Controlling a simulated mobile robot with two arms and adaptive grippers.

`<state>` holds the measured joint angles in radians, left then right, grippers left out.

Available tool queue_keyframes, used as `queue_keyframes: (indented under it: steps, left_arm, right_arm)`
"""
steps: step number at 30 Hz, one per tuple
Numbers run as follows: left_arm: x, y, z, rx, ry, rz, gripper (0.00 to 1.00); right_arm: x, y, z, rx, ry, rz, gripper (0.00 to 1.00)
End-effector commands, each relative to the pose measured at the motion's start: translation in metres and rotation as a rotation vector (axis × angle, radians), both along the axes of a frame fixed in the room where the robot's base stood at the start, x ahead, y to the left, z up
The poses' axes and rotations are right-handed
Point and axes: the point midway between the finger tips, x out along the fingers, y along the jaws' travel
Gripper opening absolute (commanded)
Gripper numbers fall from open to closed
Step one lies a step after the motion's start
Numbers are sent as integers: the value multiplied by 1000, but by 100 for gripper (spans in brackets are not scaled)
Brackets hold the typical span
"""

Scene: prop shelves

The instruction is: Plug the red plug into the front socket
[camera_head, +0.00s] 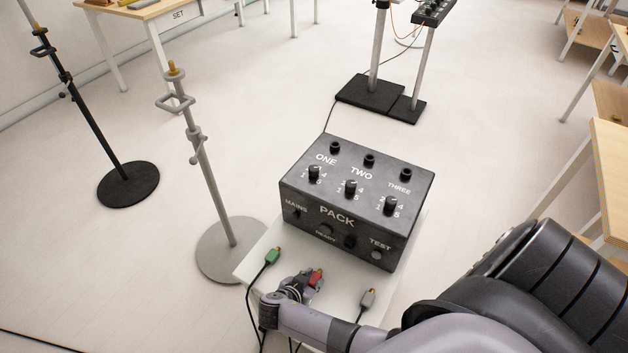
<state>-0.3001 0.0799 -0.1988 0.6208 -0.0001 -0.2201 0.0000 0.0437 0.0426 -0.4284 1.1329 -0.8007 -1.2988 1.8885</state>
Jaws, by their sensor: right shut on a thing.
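The black power pack (340,190) stands on a small white table (340,296), its labelled front face towards me. A dark, round socket-like fitting (349,242) sits low on that front face, between the READY and TEST labels; its details are too small to tell. My right gripper (309,281) is shut on the red plug (316,276), just in front of the pack and apart from it. The fingers partly hide the plug. My left gripper is not in view.
A green plug (272,257) and a grey plug (367,298) stand on the white table to either side of my right gripper. Dials and three dark sockets are on the pack's top. A grey stand (205,175) rises at left; wooden tables (612,165) line the right.

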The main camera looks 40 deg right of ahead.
Motion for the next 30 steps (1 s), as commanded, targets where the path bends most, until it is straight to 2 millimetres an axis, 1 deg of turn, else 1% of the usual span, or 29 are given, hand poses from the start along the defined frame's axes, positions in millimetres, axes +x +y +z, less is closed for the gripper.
queue_keyframes:
  steps: [5,25,30]
  left_arm:
    - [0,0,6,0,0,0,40]
    - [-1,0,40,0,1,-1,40]
    - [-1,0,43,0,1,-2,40]
  right_arm:
    - [0,0,6,0,0,0,0]
    - [0,0,47,0,0,0,0]
    - [0,0,51,0,1,-1,0]
